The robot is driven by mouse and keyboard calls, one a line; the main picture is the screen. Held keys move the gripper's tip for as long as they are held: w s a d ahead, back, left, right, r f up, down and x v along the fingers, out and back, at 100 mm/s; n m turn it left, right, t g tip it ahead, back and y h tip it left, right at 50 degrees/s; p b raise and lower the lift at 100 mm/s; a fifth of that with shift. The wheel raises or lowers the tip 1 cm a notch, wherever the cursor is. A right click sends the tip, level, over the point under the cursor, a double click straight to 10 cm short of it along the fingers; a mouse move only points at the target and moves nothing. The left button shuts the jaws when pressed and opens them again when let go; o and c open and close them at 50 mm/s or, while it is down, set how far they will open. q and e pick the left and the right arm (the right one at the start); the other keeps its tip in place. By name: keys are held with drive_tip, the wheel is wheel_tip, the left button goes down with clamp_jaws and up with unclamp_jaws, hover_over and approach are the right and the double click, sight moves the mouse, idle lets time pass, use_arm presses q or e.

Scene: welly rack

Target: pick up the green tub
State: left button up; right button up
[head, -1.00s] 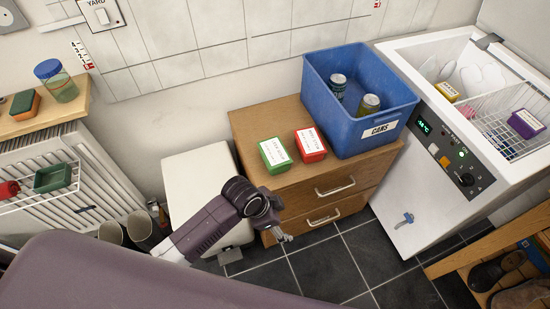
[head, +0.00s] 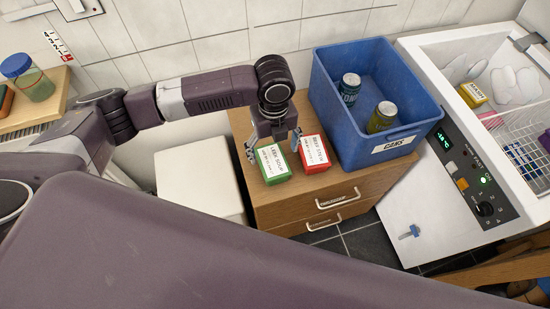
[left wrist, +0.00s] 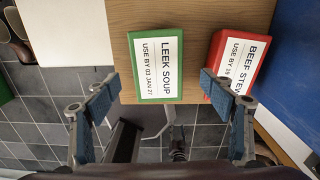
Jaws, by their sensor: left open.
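The green tub (head: 273,164) has a white label reading LEEK SOUP and sits on the wooden drawer unit. It also shows in the left wrist view (left wrist: 158,66), ahead of and between the fingers. My left gripper (head: 273,148) is open, with its fingers pointing down over the back of the green tub in the head view. In the left wrist view the open fingers (left wrist: 160,95) hold nothing, and I cannot tell whether they touch the tub. My right gripper is not in view.
A red tub (head: 314,153) labelled BEEF STEW sits close to the right of the green tub, near one finger. A blue crate (head: 335,118) with cans stands right behind. A white box (head: 195,185) stands left of the drawers. The chest freezer (head: 450,205) is at right.

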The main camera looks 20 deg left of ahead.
sight(273, 161)
use_arm(q)
drive_tip(key=f, duration=0.3)
drive_tip(key=shift+s+a+f, duration=0.1)
drive_tip(key=shift+s+f, duration=0.05)
drive_tip(key=shift+s, duration=0.1)
wheel_tip(273, 161, down, 3)
drive_tip(key=shift+f, duration=0.2)
drive_tip(key=c, duration=1.5)
drive_tip(key=shift+w, duration=0.1)
drive_tip(key=shift+c, duration=0.7)
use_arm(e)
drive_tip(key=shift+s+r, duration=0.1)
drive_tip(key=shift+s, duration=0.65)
